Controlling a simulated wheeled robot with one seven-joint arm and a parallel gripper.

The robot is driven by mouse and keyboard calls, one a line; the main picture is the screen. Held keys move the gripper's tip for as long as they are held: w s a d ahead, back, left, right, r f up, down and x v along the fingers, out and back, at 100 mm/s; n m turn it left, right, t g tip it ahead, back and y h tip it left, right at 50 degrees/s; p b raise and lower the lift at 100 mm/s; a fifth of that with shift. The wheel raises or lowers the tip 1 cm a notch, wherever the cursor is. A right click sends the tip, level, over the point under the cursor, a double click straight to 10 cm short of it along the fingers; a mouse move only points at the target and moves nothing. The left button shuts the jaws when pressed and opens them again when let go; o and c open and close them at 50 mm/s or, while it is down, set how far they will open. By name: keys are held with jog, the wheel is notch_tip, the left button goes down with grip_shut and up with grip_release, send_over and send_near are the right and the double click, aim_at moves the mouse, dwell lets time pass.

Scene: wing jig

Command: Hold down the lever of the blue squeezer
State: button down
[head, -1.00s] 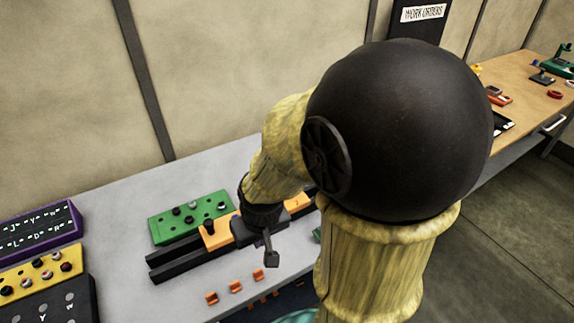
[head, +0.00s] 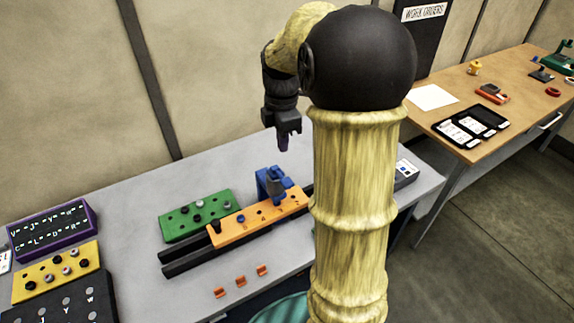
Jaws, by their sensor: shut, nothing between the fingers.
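The blue squeezer (head: 268,186) stands on the grey table behind the orange bar, near its right part. It is small in the picture, and I cannot tell its lever apart clearly from its body. My gripper (head: 284,146) points straight down above the squeezer, slightly to its right in the picture, with a visible gap between them. Its fingers are shut and empty.
The orange bar (head: 232,233) with several holes lies on a black rail (head: 185,262). A green block (head: 187,222) with knobs stands behind it. Several orange clips (head: 241,281) lie in front. Yellow (head: 50,268) and purple (head: 52,228) panels stand at left.

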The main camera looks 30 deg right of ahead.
aim_at(287, 181)
jog(key=shift+w+d+r+n, duration=0.2)
jog(key=shift+d+r+n, duration=0.5)
jog(key=shift+r+n, duration=0.15)
jog(key=shift+f, duration=0.15)
notch_tip(287, 181, down, 14)
jog(key=p, duration=0.4)
